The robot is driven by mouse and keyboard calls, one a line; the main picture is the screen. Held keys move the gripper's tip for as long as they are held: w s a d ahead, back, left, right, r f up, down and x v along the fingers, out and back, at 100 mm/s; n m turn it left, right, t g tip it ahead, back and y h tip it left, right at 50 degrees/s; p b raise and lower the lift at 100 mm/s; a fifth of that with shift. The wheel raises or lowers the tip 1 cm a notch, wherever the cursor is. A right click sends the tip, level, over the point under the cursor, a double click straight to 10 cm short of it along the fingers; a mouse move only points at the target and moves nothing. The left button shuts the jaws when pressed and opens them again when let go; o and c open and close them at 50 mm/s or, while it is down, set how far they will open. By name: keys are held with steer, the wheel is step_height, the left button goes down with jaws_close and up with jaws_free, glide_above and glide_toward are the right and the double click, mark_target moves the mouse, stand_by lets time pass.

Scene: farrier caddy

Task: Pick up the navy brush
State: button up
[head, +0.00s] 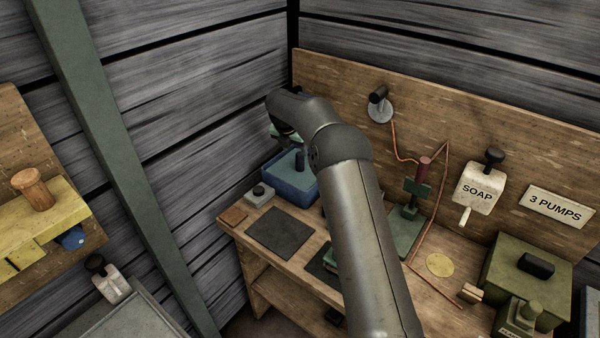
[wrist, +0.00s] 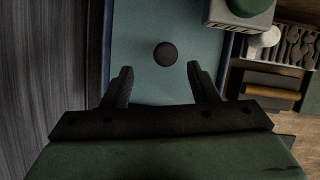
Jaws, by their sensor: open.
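No brush shows clearly enough for me to name it the navy brush. A dark upright post with a round top (wrist: 165,54) stands in the blue tub (wrist: 124,40); I cannot tell whether it is the brush's handle. The post (head: 299,160) and the tub (head: 291,187) also show in the head view, at the bench's back corner. My gripper (wrist: 160,72) is open and empty, its fingers pointing at the tub, with the post's top between and just beyond the fingertips in the picture. In the head view my gripper (head: 284,134) is largely hidden behind my arm.
A grey box marked FILL (wrist: 255,38) sits beside the tub. A dark mat (head: 280,232) lies in front on the wooden bench (head: 258,259). A soap dispenser (head: 478,188) and a 3 PUMPS sign (head: 558,206) are on the back board. A plank wall stands close on the left.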

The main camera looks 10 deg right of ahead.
mark_target(299, 154)
steer(key=shift+d+p+x, duration=0.15)
steer(key=shift+p+x, duration=0.3)
steer(key=shift+x, duration=1.05)
steer(key=shift+d+p+x, duration=0.2)
steer(key=shift+p+x, duration=0.25)
steer(key=shift+x, duration=1.1)
steer(key=shift+s+r, duration=0.1)
steer(key=shift+s, duration=0.05)
jaws_close()
